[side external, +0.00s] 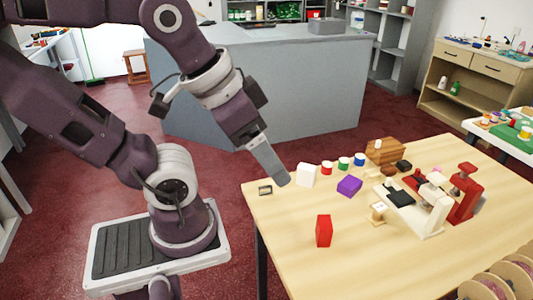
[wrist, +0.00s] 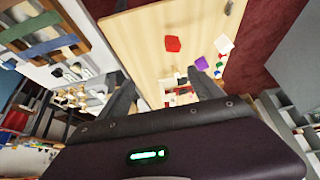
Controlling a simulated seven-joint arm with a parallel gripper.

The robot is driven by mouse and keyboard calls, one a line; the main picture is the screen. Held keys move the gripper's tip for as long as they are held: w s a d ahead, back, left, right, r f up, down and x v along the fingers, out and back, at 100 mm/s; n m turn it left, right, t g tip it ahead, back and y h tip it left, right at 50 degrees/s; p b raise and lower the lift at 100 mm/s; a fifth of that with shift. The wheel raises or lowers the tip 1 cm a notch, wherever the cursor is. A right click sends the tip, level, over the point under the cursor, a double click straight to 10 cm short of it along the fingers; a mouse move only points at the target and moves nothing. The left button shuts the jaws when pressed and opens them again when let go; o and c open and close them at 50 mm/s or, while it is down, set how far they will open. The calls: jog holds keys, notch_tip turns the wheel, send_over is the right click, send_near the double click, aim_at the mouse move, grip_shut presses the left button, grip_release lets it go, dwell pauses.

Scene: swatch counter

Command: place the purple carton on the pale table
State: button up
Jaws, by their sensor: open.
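The purple carton (side external: 349,186) lies on the pale table (side external: 375,265), between the white box and the red carton. It also shows in the wrist view (wrist: 201,63), just beyond the tip of the right finger. My gripper (side external: 280,178) is above the table's left end, to the left of the carton and apart from it. In the wrist view my gripper (wrist: 160,77) has its two fingers spread wide, with nothing held between them.
A white box (side external: 306,175) and a red carton (side external: 323,231) stand near the purple carton. Small colored tins (side external: 344,163), a wooden box (side external: 384,150) and red and white machines (side external: 465,190) stand behind and to the right. The front of the table is clear.

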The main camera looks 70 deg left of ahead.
jog(key=shift+s, duration=0.25)
